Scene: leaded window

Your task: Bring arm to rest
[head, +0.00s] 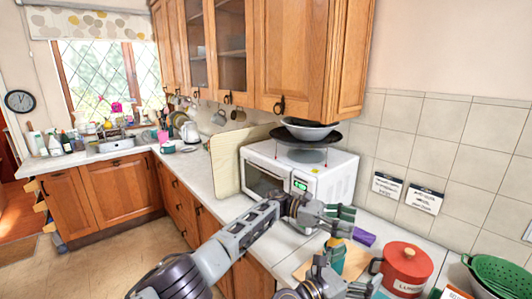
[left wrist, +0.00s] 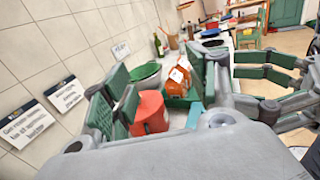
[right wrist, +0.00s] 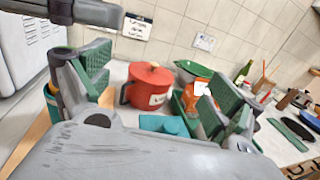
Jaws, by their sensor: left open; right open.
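My left gripper (head: 338,220) is open and empty above the counter, in front of the white microwave (head: 335,180). In the left wrist view its spread fingers (left wrist: 160,95) frame a red lidded pot (left wrist: 150,112) beyond them, with no contact visible. My right gripper (head: 345,285) is lower, near the bottom edge of the head view. In the right wrist view its fingers (right wrist: 155,90) are apart with nothing between them. The red pot (right wrist: 150,85) stands beyond them, and it also shows in the head view (head: 405,266).
A purple block (head: 364,237) and a teal item (head: 336,256) are close to both grippers, over a wooden board (head: 357,258). A green colander (head: 500,275) stands at the right. A dark pan and bowl (head: 308,132) top the microwave. Floor (head: 125,250) at left is clear.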

